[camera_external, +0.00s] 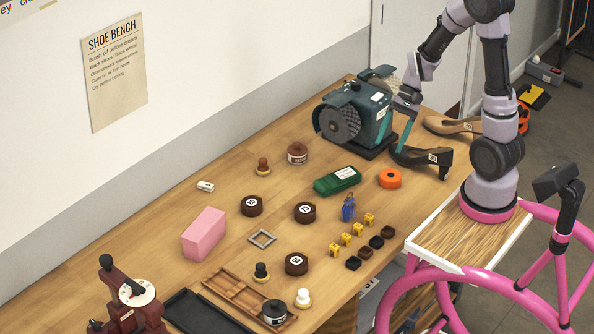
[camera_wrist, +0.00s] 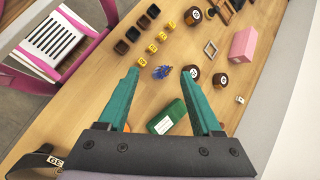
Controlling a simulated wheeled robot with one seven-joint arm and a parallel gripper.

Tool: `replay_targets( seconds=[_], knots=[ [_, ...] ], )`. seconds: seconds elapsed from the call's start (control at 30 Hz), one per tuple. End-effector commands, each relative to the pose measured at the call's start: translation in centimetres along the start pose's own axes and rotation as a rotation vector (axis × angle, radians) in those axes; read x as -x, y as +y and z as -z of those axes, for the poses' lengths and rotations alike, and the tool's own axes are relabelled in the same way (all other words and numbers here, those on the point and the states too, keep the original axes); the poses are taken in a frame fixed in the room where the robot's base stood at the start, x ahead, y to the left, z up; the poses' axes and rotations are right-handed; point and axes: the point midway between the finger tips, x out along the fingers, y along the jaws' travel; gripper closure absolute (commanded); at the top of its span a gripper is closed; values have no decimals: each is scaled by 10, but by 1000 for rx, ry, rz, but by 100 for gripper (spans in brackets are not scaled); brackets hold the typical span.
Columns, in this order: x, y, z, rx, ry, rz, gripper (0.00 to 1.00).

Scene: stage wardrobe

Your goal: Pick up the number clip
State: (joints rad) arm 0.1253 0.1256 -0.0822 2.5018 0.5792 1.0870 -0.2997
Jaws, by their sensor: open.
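A small white piece with a dark marking (camera_external: 205,186) lies on the wooden bench toward the wall; it looks like the number clip, but its marking is too small to read. In the wrist view this white piece (camera_wrist: 240,99) is right of the fingers, well apart from them. Small yellow blocks with dark marks (camera_external: 346,239) stand in a row nearer the bench's front edge. My gripper (camera_external: 401,138) is above the far end of the bench, between the grinder and the black shoe. In the wrist view my gripper (camera_wrist: 161,73) has its teal fingers spread with nothing held.
The grinding machine (camera_external: 356,118) and black shoe (camera_external: 424,158) are close to my gripper. A green box (camera_external: 337,180), orange ring (camera_external: 390,178), blue bundle (camera_external: 348,208), pink block (camera_external: 204,234) and several dark round tins (camera_external: 305,212) are spread over the bench. Bare wood surrounds the white piece.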

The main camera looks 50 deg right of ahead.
Motion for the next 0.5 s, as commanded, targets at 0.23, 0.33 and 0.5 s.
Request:
replay_targets(
  seconds=[0.23,0.33,0.5],
  knots=[
    [-63,26,40,-322,-177,54,34],
    [-87,38,54,-442,-223,78,34],
    [-116,58,72,-596,-265,109,34]
  ],
)
